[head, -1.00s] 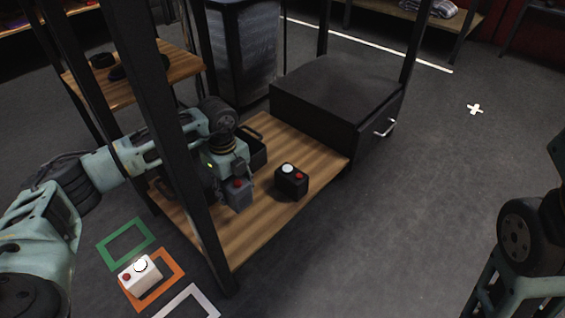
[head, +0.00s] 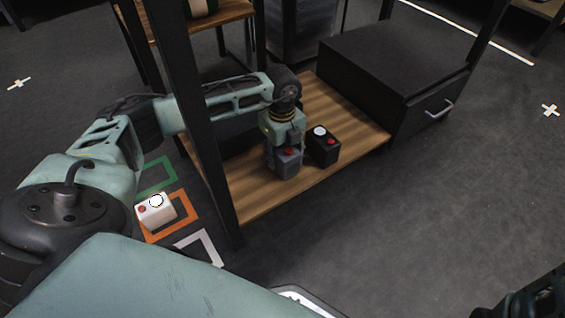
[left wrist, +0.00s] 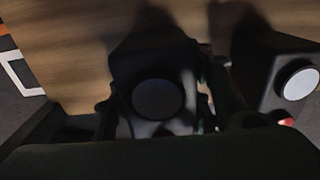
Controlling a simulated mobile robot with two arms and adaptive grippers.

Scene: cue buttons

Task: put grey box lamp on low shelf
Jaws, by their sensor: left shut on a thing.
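The grey box lamp (head: 287,164) with a red button is in my left gripper (head: 284,147), over the wooden low shelf (head: 262,197) in the head view. My left gripper is shut on it from above. In the left wrist view the grey box lamp (left wrist: 155,85) shows its dark round lamp face between the fingers. It is upright, at or just above the board; I cannot tell whether its base touches. My right gripper is not clearly in view; only part of my right arm shows at the lower right.
A black box (head: 323,146) with a white lamp and red button stands close right of the grey one. A black drawer unit (head: 393,65) fills the shelf's far end. A black post (head: 190,120) stands in front. A white box (head: 157,209) sits on the floor by the orange frame.

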